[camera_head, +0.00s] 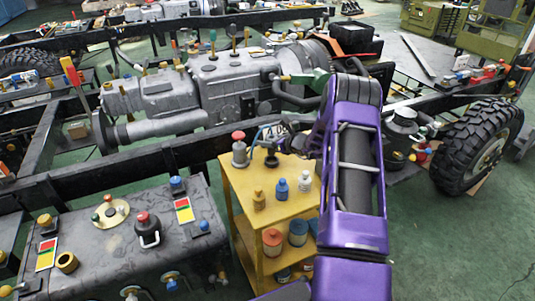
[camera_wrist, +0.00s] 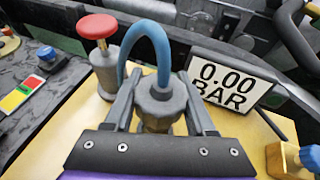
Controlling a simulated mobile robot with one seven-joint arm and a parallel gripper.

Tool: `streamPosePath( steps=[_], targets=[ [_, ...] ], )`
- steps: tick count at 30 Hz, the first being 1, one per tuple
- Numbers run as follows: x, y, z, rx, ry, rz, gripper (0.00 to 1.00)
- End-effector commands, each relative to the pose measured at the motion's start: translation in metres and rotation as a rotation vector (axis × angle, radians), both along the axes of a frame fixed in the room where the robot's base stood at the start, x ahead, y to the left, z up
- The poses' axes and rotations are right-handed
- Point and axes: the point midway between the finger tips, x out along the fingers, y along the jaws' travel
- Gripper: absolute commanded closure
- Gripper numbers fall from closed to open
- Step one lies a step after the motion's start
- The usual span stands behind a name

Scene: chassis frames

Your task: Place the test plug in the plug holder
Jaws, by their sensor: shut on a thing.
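The test plug, a grey hex-topped fitting with a brass-coloured lower part (camera_wrist: 157,105), sits between the two fingers of my gripper (camera_wrist: 160,100) in the wrist view. A blue hose (camera_wrist: 150,38) loops up from its top and bends to the left. My gripper (camera_head: 284,140) is shut on the plug, above the back part of the yellow cart top. In the head view a small dark round piece (camera_head: 271,161) shows just below the gripper. I cannot tell whether it is the plug holder. The plug's lower end is hidden by the gripper body in the wrist view.
A grey fitting with a red knob (camera_wrist: 104,72) stands close to the left of the gripper. A sign reading 0.00 BAR (camera_wrist: 226,84) stands at right behind. Small brass (camera_head: 259,200), blue (camera_head: 282,190) and white-topped (camera_head: 305,182) pieces stand on the yellow cart (camera_head: 243,195).

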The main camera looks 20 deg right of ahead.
Motion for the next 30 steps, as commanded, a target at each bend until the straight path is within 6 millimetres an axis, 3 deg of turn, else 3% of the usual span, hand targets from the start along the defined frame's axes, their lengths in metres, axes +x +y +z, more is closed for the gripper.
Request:
streamPosePath(
  steps=[12,24,25,29,30],
  targets=[
    [0.000,0.000,-0.044,0.000,-0.001,-0.001,1.00],
    [0.000,-0.001,-0.050,-0.001,-0.002,-0.001,1.00],
    [0.000,-0.001,-0.048,-0.001,-0.001,-0.001,0.39],
    [0.000,0.000,-0.048,-0.001,-0.001,-0.001,0.16],
    [0.000,0.000,-0.048,-0.001,-0.001,-0.001,0.14]
  ],
)
